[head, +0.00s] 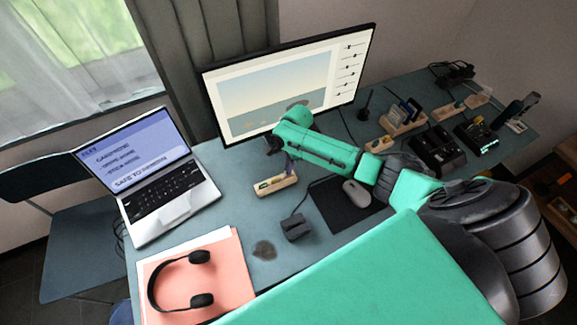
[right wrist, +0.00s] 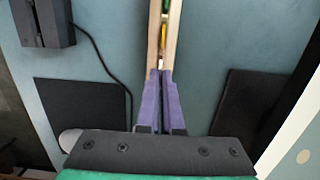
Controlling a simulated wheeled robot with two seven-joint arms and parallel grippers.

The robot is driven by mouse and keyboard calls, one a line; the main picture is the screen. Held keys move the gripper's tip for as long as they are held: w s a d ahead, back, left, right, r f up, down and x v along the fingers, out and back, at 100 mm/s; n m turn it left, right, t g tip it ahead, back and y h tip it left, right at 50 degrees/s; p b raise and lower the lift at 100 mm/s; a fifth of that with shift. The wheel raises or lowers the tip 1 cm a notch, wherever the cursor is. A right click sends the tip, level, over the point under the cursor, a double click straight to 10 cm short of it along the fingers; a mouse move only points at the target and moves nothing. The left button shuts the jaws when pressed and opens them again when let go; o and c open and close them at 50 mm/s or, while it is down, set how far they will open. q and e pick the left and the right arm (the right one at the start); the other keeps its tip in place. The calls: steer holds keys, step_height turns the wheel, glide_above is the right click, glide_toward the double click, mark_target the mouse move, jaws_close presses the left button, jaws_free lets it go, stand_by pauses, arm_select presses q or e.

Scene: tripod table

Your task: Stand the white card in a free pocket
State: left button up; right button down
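My right gripper (head: 287,165) hangs above a small wooden block (head: 275,184) holding yellow and green pieces. In the right wrist view, the purple fingers (right wrist: 160,100) of this gripper are close together, tips toward the slotted block (right wrist: 172,35). Only a narrow gap shows between them, and I cannot tell whether a thin card is held edge-on there. I cannot make out the white card for certain. Which pockets of the block are free is too small to tell. My left gripper is not in view.
A laptop (head: 165,190) stands left and a large monitor (head: 290,85) behind the block. A dark box (head: 296,228), a mouse (head: 356,193) on a black mat (head: 335,208) and headphones (head: 178,285) lie nearer. A wooden holder (head: 403,125) and dark devices crowd the right side.

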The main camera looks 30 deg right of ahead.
steer(key=shift+f+b, duration=0.45)
steer(key=shift+f, duration=0.75)
steer(key=c, duration=1)
jaws_free()
step_height(320, 180, up, 14)
steer(key=d, duration=0.1)
steer(key=shift+d+r, duration=0.2)
steer(key=shift+d, duration=0.15)
steer(key=shift+s+f, duration=0.1)
